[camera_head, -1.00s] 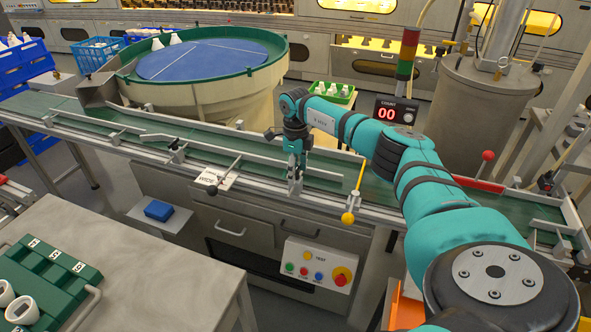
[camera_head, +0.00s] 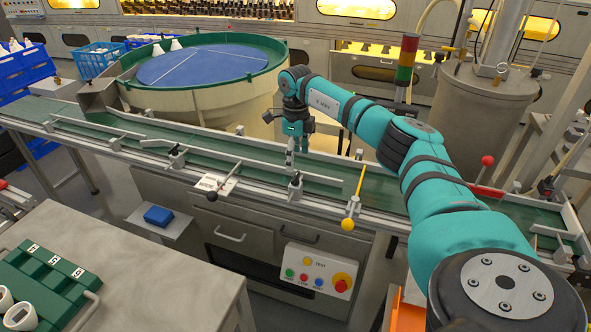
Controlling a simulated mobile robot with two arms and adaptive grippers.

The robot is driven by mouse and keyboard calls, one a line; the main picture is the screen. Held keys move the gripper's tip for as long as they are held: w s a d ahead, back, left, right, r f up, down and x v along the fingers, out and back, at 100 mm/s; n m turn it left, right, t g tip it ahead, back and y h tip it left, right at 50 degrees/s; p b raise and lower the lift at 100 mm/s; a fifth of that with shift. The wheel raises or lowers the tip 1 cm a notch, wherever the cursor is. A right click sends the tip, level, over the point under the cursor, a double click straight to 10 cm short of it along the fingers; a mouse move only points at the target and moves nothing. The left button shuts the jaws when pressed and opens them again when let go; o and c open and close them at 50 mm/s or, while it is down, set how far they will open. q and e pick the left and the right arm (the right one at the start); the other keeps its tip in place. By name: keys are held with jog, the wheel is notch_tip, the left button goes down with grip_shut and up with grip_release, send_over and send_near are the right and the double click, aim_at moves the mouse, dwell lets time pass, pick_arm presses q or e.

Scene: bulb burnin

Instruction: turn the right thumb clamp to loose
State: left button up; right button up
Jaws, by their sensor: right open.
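The right thumb clamp (camera_head: 295,187) is a small metal block with a dark knob on the near rail of the green conveyor. A similar left clamp (camera_head: 175,156) sits farther left on the guide rail. My right gripper (camera_head: 299,148) points down over the conveyor, behind and above the right clamp. It is open, holds nothing visible and is apart from that clamp. The clamp's knob is small, so its turn position is hard to read. My left gripper is not in view.
A yellow rod with a ball (camera_head: 348,224) stands at the conveyor's near edge, right of the clamp. A black-knobbed lever (camera_head: 212,196) is to the left. A button panel (camera_head: 316,271) hangs below. The round feeder bowl (camera_head: 205,75) stands behind.

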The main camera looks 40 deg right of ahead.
aim_at(295, 176)
notch_tip(295, 176, up, 5)
jog(key=shift+f, duration=0.1)
dwell(0.7)
